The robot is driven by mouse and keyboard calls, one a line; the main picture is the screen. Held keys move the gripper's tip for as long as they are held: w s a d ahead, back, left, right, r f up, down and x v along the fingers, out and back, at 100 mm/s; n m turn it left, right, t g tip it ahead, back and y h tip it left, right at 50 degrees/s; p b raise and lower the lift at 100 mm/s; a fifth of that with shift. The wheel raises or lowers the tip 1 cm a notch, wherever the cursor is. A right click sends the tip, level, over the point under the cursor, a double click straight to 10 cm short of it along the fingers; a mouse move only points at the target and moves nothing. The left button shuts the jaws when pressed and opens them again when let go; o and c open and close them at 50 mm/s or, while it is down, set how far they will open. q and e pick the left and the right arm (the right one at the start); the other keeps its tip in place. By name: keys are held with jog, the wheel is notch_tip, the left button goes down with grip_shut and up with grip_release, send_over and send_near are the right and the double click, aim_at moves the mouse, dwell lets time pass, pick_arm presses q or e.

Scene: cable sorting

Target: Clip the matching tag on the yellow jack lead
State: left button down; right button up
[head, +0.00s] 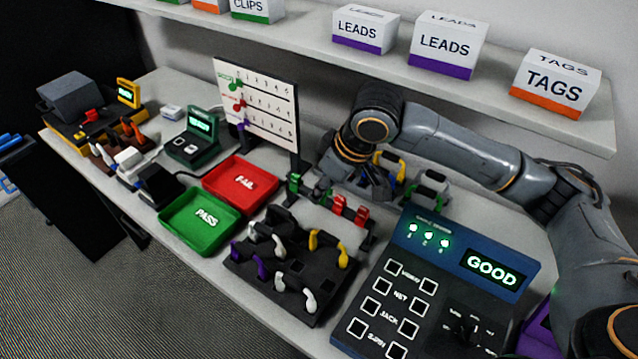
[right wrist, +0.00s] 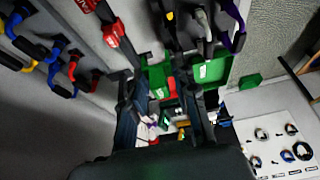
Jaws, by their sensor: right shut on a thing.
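The yellow lead (head: 328,246) arches over the right side of a black holder (head: 285,268). A bit of yellow, likely the same lead, shows at the top of the right wrist view (right wrist: 170,15). Green tags (head: 294,184) and red tags (head: 350,211) stand in a dark rack behind the holder. Red tags also show at upper left in the right wrist view (right wrist: 113,36). My right gripper (head: 376,192) is low beside the rack's right part, apart from the yellow lead. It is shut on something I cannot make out. My left gripper is not in view.
White leads (head: 270,235) and a purple lead (head: 250,262) share the holder. The PASS tray (head: 197,222) and FAIL tray (head: 240,185) lie to its left. A tester reading GOOD (head: 430,290) stands at right. Yellow-and-blue arches (head: 393,165) stand behind my right gripper. A shelf (head: 480,95) overhangs.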

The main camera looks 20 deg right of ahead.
jog(key=s+r+p, duration=0.4)
jog(key=r, duration=0.1)
jog(key=shift+s+a, duration=0.35)
jog(key=shift+s, duration=0.05)
dwell(0.4)
